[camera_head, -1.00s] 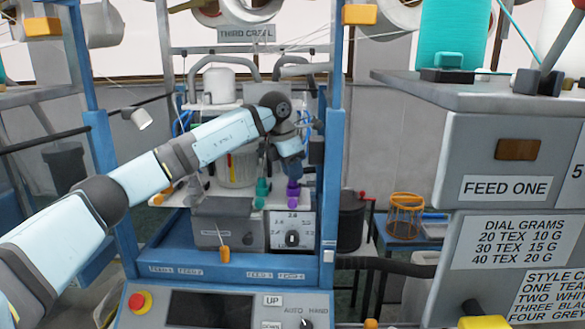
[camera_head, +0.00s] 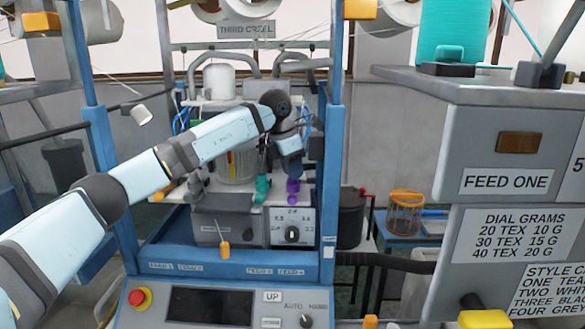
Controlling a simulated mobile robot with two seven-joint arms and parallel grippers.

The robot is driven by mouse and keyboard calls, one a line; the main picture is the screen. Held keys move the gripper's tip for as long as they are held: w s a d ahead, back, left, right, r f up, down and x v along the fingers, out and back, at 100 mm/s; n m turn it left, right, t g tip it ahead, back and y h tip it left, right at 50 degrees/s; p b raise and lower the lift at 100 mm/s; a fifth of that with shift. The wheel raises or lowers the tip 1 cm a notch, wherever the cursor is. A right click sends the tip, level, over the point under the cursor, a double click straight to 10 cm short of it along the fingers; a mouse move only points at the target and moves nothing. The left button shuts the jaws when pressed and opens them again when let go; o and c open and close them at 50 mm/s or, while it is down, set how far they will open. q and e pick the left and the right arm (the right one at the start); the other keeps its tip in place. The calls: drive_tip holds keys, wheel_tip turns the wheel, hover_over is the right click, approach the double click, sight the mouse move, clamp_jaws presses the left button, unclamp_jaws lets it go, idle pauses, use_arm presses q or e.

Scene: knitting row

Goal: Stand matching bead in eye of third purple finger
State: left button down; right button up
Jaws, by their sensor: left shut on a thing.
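My left arm reaches in from the left to the machine. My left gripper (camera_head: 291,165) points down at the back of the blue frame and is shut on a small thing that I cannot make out. A purple finger (camera_head: 293,187) stands directly below the gripper; I cannot tell whether they touch. A teal finger (camera_head: 262,187) stands just left of it. The eyes of the fingers and any bead are too small or hidden to see. My right gripper is not in view.
A grey box (camera_head: 222,219) and a white dial plate (camera_head: 292,226) sit in front of the fingers. Blue posts (camera_head: 332,150) flank the machine. A control panel (camera_head: 210,307) is at the front. The grey FEED ONE cabinet (camera_head: 480,182) and an orange basket (camera_head: 405,212) stand right.

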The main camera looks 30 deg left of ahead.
use_arm(q)
drive_tip(key=shift+f, duration=0.35)
drive_tip(key=shift+f+b, duration=0.35)
drive_tip(key=shift+f, duration=0.05)
idle(0.3)
drive_tip(key=c, duration=0.9)
unclamp_jaws()
drive_tip(key=shift+r, duration=0.2)
drive_tip(key=b+v, duration=0.2)
drive_tip(key=v, duration=1.1)
drive_tip(key=shift+r, duration=0.2)
